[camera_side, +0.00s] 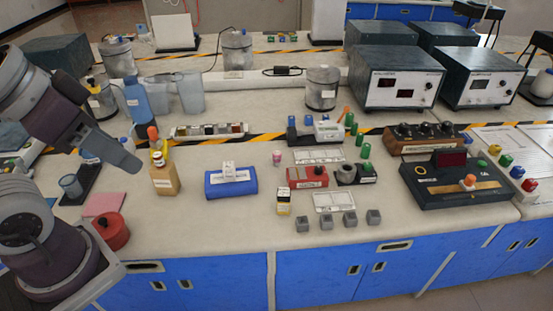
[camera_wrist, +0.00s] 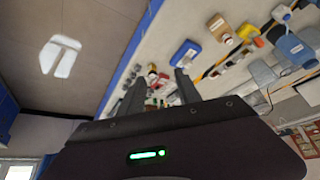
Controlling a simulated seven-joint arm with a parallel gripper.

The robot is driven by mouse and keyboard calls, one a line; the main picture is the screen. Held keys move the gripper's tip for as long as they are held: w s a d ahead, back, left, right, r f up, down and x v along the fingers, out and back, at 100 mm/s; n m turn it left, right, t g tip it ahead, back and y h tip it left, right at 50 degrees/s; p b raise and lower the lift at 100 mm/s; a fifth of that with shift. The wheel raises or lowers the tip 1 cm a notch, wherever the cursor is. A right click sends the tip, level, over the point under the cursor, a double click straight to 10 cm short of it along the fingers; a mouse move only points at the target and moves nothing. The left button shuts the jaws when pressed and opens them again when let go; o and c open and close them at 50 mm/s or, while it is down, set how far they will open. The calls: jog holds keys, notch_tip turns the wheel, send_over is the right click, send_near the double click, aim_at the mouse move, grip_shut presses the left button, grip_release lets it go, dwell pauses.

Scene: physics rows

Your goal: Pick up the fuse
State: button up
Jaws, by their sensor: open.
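I cannot tell for sure which thing is the fuse. A small pink and white cylinder (camera_side: 277,158) stands on the bench, and a blue block (camera_side: 218,187) with a white labelled piece (camera_side: 229,172) on top lies left of it. My gripper (camera_side: 132,165) is at the left in the side view, raised above the bench and well away from both. In the wrist view my gripper (camera_wrist: 160,92) shows two fingers spread apart with nothing held between them.
Several grey cubes (camera_side: 350,218) line the front right. A black control box (camera_side: 455,185) and grey meters (camera_side: 395,80) stand at right. Bare bench lies along the front edge.

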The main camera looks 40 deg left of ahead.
aim_at(275, 159)
jog(key=shift+c, duration=0.4)
jog(key=w+d+f+n+t, duration=0.15)
jog(key=w+f, duration=0.35)
jog(key=w, duration=0.9)
jog(key=w+f+n+t, duration=0.2)
jog(key=w+f, duration=0.2)
jog(key=w, duration=0.9)
jog(key=w+a+f+t+y, duration=0.1)
jog(key=w+f, duration=0.1)
jog(key=f, duration=0.4)
jog(key=w+a+f+t+y, duration=0.1)
jog(key=a+f, duration=0.1)
jog(key=f, duration=0.4)
jog(key=w+a+f+t+y, duration=0.1)
jog(key=w+f+y, duration=0.1)
jog(key=f, duration=0.5)
jog(key=shift+w+a+t, duration=0.15)
jog(key=shift+w+t, duration=0.2)
jog(key=x, duration=1.2)
jog(key=shift+s+f, duration=0.1)
grip_shut()
